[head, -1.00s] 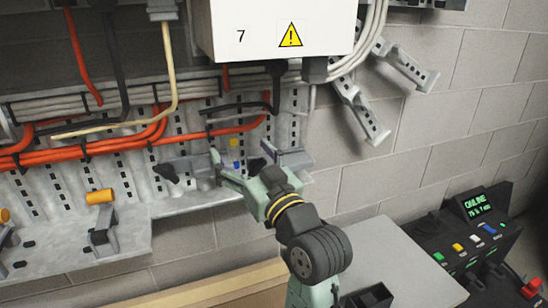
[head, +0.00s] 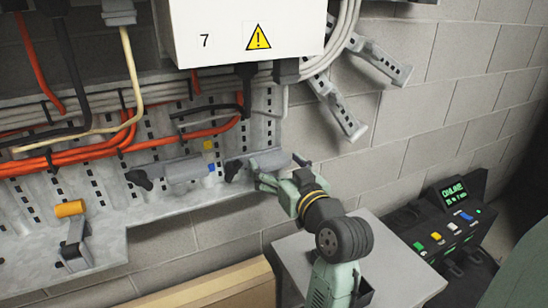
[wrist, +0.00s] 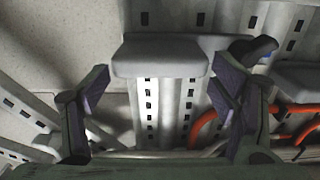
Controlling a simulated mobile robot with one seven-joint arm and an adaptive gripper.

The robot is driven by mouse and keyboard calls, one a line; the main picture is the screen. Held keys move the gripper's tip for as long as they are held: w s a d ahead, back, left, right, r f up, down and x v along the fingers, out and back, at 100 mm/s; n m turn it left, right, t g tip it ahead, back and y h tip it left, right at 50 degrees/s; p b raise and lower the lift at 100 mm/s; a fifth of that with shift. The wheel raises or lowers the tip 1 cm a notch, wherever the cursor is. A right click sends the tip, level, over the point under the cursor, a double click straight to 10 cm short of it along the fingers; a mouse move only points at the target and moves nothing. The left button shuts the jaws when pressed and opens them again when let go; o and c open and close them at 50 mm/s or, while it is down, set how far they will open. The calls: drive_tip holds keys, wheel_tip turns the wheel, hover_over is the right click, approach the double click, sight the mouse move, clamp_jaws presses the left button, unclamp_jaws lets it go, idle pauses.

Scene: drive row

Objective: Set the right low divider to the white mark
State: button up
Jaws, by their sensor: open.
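The right low divider (head: 258,160) is a grey bar with a black knob at its left end, on the slotted metal panel. In the wrist view the divider (wrist: 160,55) spans between and beyond my fingertips, its knob at the right. My gripper (head: 278,174) is in front of the divider's right part. In the wrist view my gripper (wrist: 160,90) is open, purple-padded fingers on both sides, nothing between the pads. I cannot tell whether a finger touches the divider. A yellow mark (head: 208,145) and a blue mark (head: 211,168) show to its left. I cannot make out a white mark.
The left low divider (head: 185,168) has its own black knob. Orange cables (head: 185,136) run above the dividers, under the white box (head: 245,30). A grey table (head: 395,270) and a control console (head: 455,225) stand at the right. A wooden ledge (head: 215,290) is below.

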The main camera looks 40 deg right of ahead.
drive_tip(key=shift+x, duration=0.95)
drive_tip(key=c, duration=1.4)
drive_tip(key=shift+r+p, duration=1)
drive_tip(key=shift+r, duration=0.6)
drive_tip(key=shift+s+f, duration=0.1)
drive_tip(key=o, duration=1.4)
